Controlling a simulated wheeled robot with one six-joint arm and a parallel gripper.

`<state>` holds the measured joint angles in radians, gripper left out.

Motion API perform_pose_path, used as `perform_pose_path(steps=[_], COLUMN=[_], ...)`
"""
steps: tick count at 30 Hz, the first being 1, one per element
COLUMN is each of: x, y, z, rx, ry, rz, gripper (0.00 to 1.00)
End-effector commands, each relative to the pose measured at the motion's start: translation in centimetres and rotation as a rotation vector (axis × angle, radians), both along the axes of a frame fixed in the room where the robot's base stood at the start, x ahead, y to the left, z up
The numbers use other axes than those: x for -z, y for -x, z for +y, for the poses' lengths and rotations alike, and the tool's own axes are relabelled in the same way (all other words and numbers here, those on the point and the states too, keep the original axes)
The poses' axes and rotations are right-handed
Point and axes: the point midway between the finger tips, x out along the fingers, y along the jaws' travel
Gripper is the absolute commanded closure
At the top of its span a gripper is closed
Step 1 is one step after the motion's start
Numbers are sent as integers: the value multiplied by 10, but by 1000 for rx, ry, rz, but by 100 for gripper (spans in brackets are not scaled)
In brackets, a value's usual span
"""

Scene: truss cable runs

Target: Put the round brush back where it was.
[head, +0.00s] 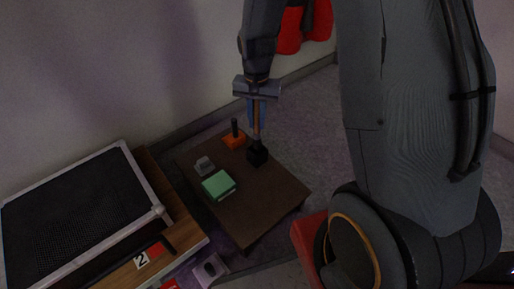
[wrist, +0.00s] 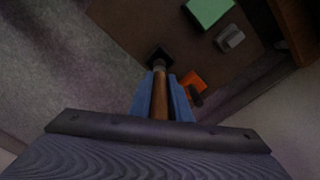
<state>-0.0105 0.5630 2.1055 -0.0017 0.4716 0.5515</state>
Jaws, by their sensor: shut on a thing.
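My gripper (head: 256,110) points down over the low dark table, its blue fingers shut on a slim brown wooden handle, which I take to be the round brush (head: 257,125). In the wrist view the handle (wrist: 160,95) lies between the blue fingers (wrist: 161,98). Its far end meets a small black block-like piece (head: 257,155) near the table's back right edge, which also shows in the wrist view (wrist: 158,54). I cannot tell whether the black piece is the brush's head or a holder around it.
On the table (head: 265,203) are an orange block with a dark upright handle (head: 234,138), a grey piece (head: 204,166) and a green box (head: 218,185). A black mesh-topped unit (head: 75,215) stands left. The table's front right is bare.

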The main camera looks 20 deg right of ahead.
Motion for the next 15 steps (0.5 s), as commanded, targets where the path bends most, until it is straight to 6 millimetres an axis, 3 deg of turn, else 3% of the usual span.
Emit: perform_pose_path(steps=[3,10,15], x=[23,42,69], y=[0,0,0], z=[0,0,0], rx=[0,0,-1], ry=[0,0,0], rz=[2,1,1], gripper=[100,100,100])
